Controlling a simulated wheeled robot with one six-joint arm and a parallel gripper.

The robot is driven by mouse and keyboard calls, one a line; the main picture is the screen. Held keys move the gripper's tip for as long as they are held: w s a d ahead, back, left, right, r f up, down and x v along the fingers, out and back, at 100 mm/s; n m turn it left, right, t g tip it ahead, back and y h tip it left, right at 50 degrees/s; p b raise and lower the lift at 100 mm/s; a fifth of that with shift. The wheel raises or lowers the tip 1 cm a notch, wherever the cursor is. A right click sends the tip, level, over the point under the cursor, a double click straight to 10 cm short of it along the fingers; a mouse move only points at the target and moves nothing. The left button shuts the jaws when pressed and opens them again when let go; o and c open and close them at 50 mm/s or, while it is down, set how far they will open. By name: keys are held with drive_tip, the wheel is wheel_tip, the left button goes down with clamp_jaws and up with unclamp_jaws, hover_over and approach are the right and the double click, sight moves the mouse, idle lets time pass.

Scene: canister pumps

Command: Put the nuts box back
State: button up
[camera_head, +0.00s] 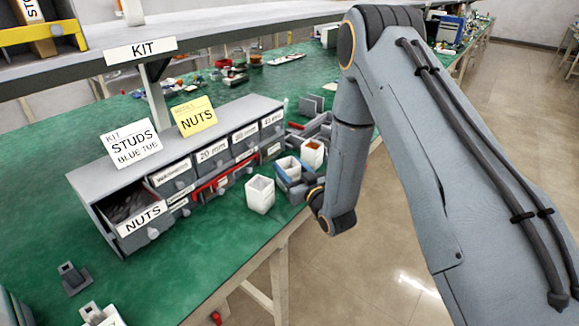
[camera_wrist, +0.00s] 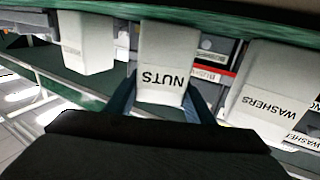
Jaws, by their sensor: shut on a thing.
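The nuts box (camera_wrist: 162,60) is a white tub whose "NUTS" label shows upside down in the wrist view. My gripper (camera_wrist: 160,100) has one dark blue finger on each side of it and is shut on it. In the head view, my gripper (camera_head: 290,182) is at the bench's front edge, around the middle one of three white boxes, the nuts box (camera_head: 289,163). My arm partly hides that spot. I cannot tell whether the box touches the bench.
A box labelled "WASHERS" (camera_wrist: 262,95) and another white box (camera_wrist: 86,42) flank the nuts box. A grey drawer cabinet (camera_head: 180,140) stands left on the green bench (camera_head: 210,265); its "NUTS" drawer (camera_head: 143,217) is pulled open. A shelf (camera_head: 225,30) overhangs behind.

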drive_tip(key=shift+f, duration=0.1)
drive_tip(key=o, duration=1.3)
drive_tip(key=shift+c, duration=0.2)
